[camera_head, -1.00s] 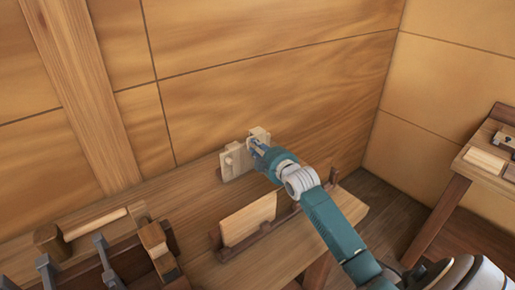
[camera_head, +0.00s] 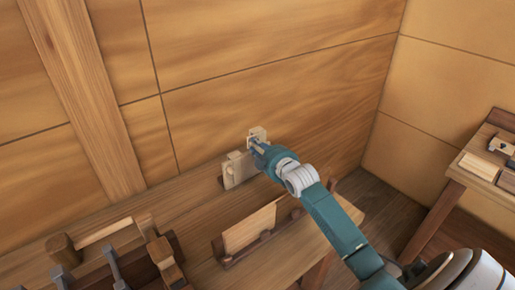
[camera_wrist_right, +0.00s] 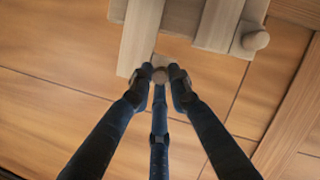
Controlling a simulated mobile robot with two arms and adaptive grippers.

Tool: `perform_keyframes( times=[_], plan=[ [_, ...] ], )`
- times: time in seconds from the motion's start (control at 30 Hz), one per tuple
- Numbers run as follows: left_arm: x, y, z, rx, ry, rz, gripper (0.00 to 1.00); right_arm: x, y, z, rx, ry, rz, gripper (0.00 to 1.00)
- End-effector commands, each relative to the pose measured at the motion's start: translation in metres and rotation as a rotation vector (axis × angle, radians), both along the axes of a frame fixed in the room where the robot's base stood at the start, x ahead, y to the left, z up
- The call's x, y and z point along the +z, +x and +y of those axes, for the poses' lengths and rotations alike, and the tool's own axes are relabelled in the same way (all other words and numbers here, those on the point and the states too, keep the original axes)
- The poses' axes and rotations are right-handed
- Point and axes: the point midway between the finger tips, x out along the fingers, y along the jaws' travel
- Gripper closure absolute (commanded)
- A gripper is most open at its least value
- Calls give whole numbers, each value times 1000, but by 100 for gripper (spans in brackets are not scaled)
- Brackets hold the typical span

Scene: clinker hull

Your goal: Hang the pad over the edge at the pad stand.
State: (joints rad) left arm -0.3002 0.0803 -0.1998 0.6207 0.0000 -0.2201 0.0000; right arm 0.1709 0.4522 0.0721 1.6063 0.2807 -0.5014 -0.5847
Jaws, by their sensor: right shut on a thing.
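My right gripper (camera_head: 257,147) is shut on the round knob (camera_wrist_right: 160,75) of a pale wooden piece (camera_wrist_right: 140,35), which looks like the pad. In the head view this held pad (camera_head: 257,132) is above the back of the bench, near the wall, partly hidden by the gripper. Beside it, to its left, is an upright pale block with a knob (camera_head: 238,171), apparently at the pad stand. It also shows in the right wrist view (camera_wrist_right: 215,25). I cannot tell whether the held pad touches it. My left gripper is out of view.
A pale board (camera_head: 250,228) stands in a dark wooden holder on the bench (camera_head: 195,217). A mallet (camera_head: 64,250) and a tool rack are at the lower left. A second table (camera_head: 462,170) with wooden pieces is at the right. The wooden wall is close behind.

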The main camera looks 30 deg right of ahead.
Motion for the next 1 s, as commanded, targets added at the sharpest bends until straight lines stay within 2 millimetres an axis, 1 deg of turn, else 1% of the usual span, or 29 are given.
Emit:
perform_keyframes(
  times=[0.03,0.6,0.77,1.0],
  plan=[
    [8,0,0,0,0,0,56,10,0,0,1,-1,-2,100],
    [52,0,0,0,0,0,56,56,0,-1,0,-3,-3,100],
    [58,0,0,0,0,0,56,63,0,-1,0,-3,-3,100],
    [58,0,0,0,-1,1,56,63,0,-1,0,-3,-3,100]
  ],
)
